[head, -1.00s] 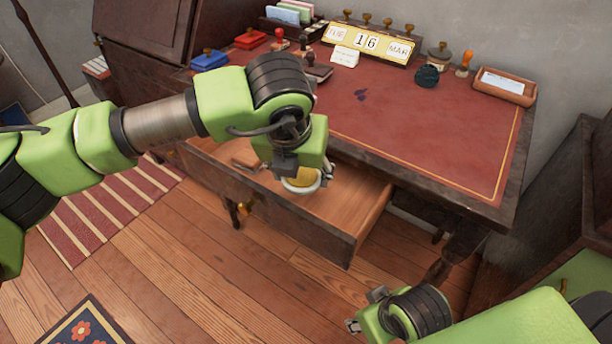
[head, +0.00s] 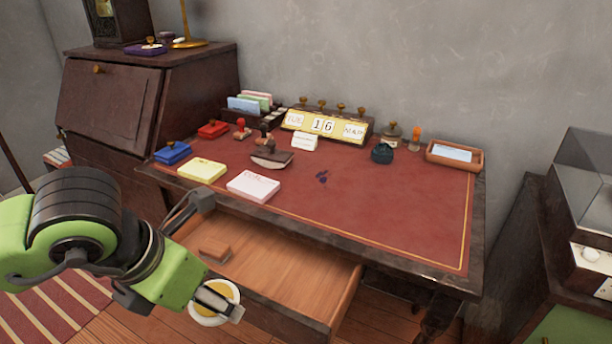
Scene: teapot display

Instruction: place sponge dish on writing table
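The sponge dish (head: 202,318) is a small round white dish with a yellow sponge, at the lower left in the head view. My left gripper (head: 219,301) is at the dish and appears shut on its rim, partly covering it. It is in front of the open drawer, lower than the tabletop. The writing table (head: 380,210) has a red top with a gold line and a dark wood edge. My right gripper is out of view.
The open drawer (head: 285,265) holds a small brown block (head: 214,249). Yellow (head: 202,170) and white (head: 253,186) note pads, a blue ink pad (head: 172,153) and a rocker blotter (head: 271,158) stand on the table's left. A calendar (head: 325,124) stands behind. The middle and right front are clear.

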